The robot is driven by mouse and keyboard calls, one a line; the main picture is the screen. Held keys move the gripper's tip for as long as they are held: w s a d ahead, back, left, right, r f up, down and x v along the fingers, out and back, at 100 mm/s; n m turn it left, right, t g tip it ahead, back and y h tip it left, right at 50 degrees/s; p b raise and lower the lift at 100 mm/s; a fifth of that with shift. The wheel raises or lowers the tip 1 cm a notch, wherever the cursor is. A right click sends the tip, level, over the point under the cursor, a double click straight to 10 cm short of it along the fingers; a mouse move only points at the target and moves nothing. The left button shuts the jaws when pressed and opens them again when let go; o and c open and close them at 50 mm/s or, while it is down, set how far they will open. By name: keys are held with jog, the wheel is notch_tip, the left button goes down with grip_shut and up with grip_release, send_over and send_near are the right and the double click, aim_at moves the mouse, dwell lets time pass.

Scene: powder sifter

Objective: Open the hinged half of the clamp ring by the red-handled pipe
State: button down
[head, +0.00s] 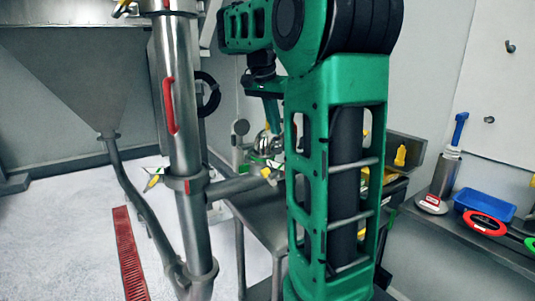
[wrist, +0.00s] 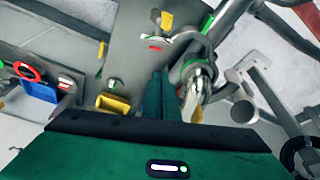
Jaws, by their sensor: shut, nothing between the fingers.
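The steel pipe (head: 185,140) with a red handle (head: 169,105) stands upright left of centre in the head view. A clamp ring (head: 187,184) sits around it, with a yellow-tipped lever (head: 153,182) on its left. I cannot tell whether its hinged half is open. My gripper (head: 271,112) is to the right of the pipe, partly hidden by my arm, pointing down. In the wrist view its dark green fingers (wrist: 160,96) are together and empty. Just right of them is a shiny metal fitting (wrist: 198,80) with a green band and yellow tab; contact is unclear.
A grey table (head: 257,207) stands behind my arm. At the right, a shelf holds a blue tray (head: 484,206), a red ring (head: 484,223) and a blue-handled tool (head: 459,129). A hopper (head: 75,75) hangs at the left. The floor there has a red grate (head: 130,255).

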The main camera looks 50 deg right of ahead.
aim_at(271, 166)
jog(key=shift+w+a+f, duration=0.1)
jog(key=shift+w+f, duration=0.05)
jog(key=shift+f, duration=1.3)
jog(key=shift+w+a+f, duration=0.1)
jog(key=shift+f, duration=1.4)
jog(key=shift+w+f, duration=0.15)
jog(key=shift+f, duration=1.3)
jog(key=shift+m, duration=0.3)
